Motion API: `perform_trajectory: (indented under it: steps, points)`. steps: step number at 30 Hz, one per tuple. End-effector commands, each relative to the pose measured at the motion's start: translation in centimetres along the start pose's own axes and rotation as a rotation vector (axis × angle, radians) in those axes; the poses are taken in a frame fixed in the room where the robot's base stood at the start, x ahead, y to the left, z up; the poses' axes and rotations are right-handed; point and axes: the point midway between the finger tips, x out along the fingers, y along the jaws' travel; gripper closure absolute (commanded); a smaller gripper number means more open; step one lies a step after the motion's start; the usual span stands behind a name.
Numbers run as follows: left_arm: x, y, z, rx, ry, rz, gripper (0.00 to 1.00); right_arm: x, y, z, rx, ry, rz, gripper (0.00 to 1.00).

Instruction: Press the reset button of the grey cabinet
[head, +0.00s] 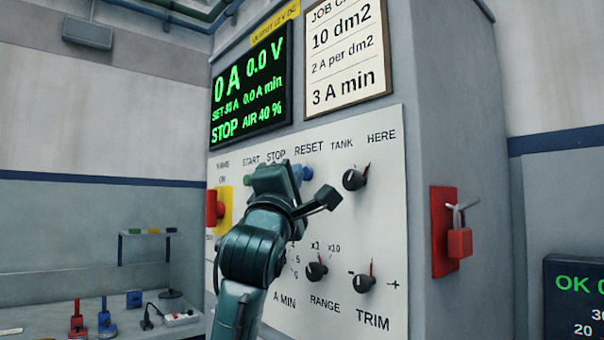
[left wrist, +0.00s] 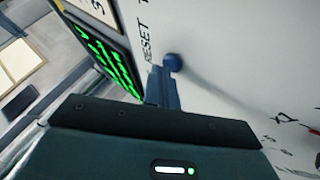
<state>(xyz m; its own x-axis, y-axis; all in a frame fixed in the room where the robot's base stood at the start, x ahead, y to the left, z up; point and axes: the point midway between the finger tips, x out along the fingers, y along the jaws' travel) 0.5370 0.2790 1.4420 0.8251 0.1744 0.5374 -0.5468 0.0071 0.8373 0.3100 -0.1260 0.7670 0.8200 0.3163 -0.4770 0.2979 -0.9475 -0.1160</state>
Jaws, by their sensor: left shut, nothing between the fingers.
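The grey cabinet (head: 447,110) has a white panel with labels START, STOP, RESET and TANK along its top row. The blue reset button (head: 307,173) shows just right of my left gripper (head: 294,172) in the head view, below the word RESET. My left gripper is shut and empty, pointing at the panel. In the left wrist view its narrow fingers (left wrist: 160,87) end right by the round blue button (left wrist: 173,62); I cannot tell whether they touch it. My gripper's body hides much of the START and STOP area. My right gripper is not in view.
A black TANK knob (head: 354,179) is right of the button; RANGE (head: 316,271) and TRIM (head: 364,283) knobs sit below. A red and yellow switch (head: 215,207) is at the left. A red padlock (head: 459,241) hangs on the cabinet's side. The green-lettered display (head: 250,90) reads STOP.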

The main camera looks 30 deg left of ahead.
Motion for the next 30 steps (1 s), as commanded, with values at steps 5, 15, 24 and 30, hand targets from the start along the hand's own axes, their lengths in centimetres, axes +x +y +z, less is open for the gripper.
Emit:
perform_trajectory:
  steps: [5,15,24,30]
  points:
    - [0.0,-0.1,0.0,-0.001,-0.001,-0.002,1.00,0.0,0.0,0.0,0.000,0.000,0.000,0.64]
    - [-1.0,0.6,-0.7,-0.002,0.000,-0.001,1.00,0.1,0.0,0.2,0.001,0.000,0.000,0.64]
    - [-1.3,0.9,-0.9,-0.001,-0.001,-0.002,1.00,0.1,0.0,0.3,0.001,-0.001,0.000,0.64]
    - [-1.6,1.1,-1.1,-0.002,0.000,0.000,1.00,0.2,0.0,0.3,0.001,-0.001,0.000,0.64]
